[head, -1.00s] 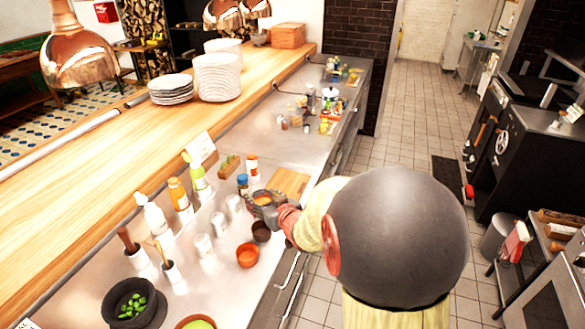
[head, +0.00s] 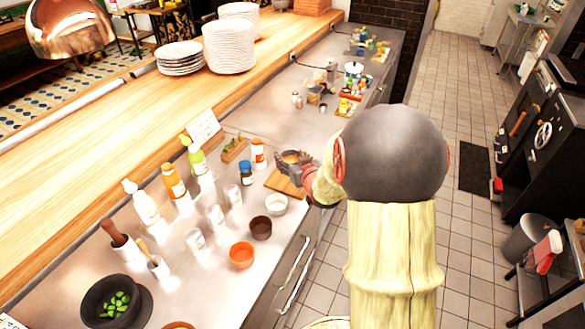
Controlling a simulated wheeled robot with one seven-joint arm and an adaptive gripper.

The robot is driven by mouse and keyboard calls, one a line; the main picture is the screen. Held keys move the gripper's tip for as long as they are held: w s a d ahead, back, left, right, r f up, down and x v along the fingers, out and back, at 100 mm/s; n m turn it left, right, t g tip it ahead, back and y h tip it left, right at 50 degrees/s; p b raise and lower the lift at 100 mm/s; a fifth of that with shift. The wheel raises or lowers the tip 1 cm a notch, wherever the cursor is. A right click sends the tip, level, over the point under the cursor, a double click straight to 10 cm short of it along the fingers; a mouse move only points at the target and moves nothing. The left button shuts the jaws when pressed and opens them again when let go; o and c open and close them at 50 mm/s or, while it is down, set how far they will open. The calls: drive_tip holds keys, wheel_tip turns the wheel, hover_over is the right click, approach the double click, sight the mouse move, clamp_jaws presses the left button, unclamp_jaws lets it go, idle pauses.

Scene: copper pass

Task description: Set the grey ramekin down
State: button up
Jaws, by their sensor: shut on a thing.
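My gripper (head: 287,163) is shut on the grey ramekin (head: 296,162), which has something orange inside. Much of the ramekin is hidden by the fingers. In the head view it appears over the far part of a wooden board (head: 281,184) on the steel counter. I cannot tell whether the ramekin touches the board or hangs just above it.
A white ramekin (head: 276,206), a brown one (head: 261,229) and an orange one (head: 241,256) stand nearer on the counter (head: 213,277). Bottles (head: 258,155) and (head: 246,173) stand close left of the gripper. A herb tray (head: 235,148) lies beyond them. Bare steel lies farther back.

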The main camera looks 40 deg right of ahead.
sight(292, 159)
drive_tip(key=w+d+f, duration=0.1)
drive_tip(key=f, duration=0.1)
drive_tip(key=w+d+f+b, duration=0.1)
drive_tip(key=w+d+f, duration=0.1)
drive_tip(key=w+d+f+b, duration=0.1)
drive_tip(key=w+f, duration=0.1)
drive_tip(key=shift+d+f, duration=0.4)
drive_tip(key=shift+f+b, duration=0.7)
drive_tip(key=shift+f, duration=0.8)
drive_tip(key=shift+f, duration=0.15)
drive_tip(key=o, duration=1.2)
